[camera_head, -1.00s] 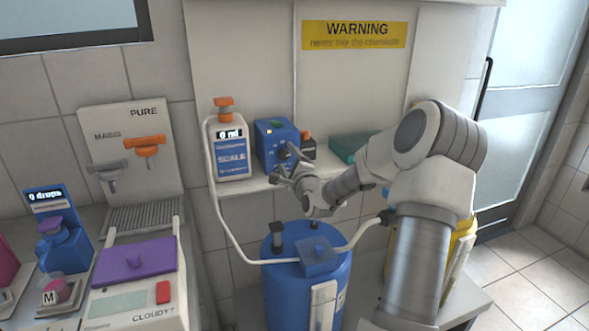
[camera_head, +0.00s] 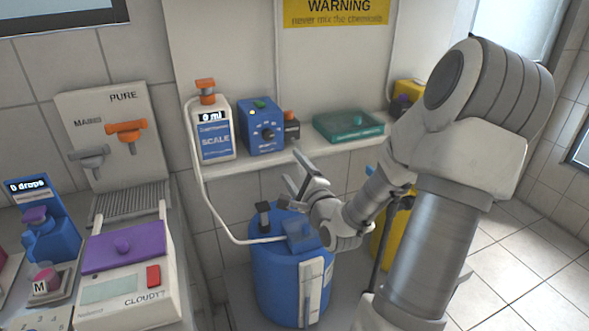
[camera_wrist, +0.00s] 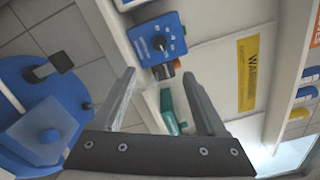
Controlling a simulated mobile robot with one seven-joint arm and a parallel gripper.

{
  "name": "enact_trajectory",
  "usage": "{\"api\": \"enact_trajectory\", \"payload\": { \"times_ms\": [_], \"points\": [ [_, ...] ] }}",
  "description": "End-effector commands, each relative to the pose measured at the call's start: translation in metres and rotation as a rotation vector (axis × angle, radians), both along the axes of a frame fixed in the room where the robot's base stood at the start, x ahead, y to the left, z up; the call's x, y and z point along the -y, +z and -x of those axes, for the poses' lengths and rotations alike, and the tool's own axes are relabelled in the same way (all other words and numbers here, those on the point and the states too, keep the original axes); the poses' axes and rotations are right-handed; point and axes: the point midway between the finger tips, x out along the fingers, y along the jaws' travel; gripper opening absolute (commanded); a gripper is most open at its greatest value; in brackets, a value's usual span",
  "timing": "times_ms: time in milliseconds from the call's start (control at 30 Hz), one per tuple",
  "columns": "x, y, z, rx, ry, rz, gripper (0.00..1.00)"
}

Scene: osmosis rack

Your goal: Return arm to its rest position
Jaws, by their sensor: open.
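My gripper (camera_head: 300,178) is open and empty in the head view, in front of the shelf edge and above the blue barrel (camera_head: 290,270). My grey and white arm (camera_head: 455,200) reaches in from the right, bent at a high elbow. In the wrist view both fingers of my gripper (camera_wrist: 160,92) stand apart with nothing between them. Beyond them show the shelf and the blue box with a dial (camera_wrist: 158,42), the picture being turned sideways.
The shelf (camera_head: 240,163) holds a white SCALE bottle (camera_head: 213,130), a blue dial box (camera_head: 262,133) and a teal tray (camera_head: 348,125). A yellow container (camera_head: 392,235) stands partly behind my arm. A purple-lidded CLOUDY? machine (camera_head: 125,250) stands left. Floor tiles at right are clear.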

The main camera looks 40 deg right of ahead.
Motion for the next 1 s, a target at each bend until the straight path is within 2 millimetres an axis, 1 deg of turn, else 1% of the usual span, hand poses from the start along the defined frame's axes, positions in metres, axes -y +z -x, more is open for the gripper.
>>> {"api": "enact_trajectory", "payload": {
  "times_ms": [133,667,767,833,1000],
  "points": [
    [-0.001,0.000,0.004,0.000,0.000,-0.001,0.74],
    [-0.002,0.000,0.003,-0.008,0.002,0.007,0.74],
    [-0.009,-0.003,-0.002,-0.062,0.015,0.056,0.74],
    [-0.016,-0.008,-0.008,-0.139,0.031,0.130,0.74],
    [-0.044,-0.018,-0.022,-0.410,0.106,0.407,0.74]
  ]
}}
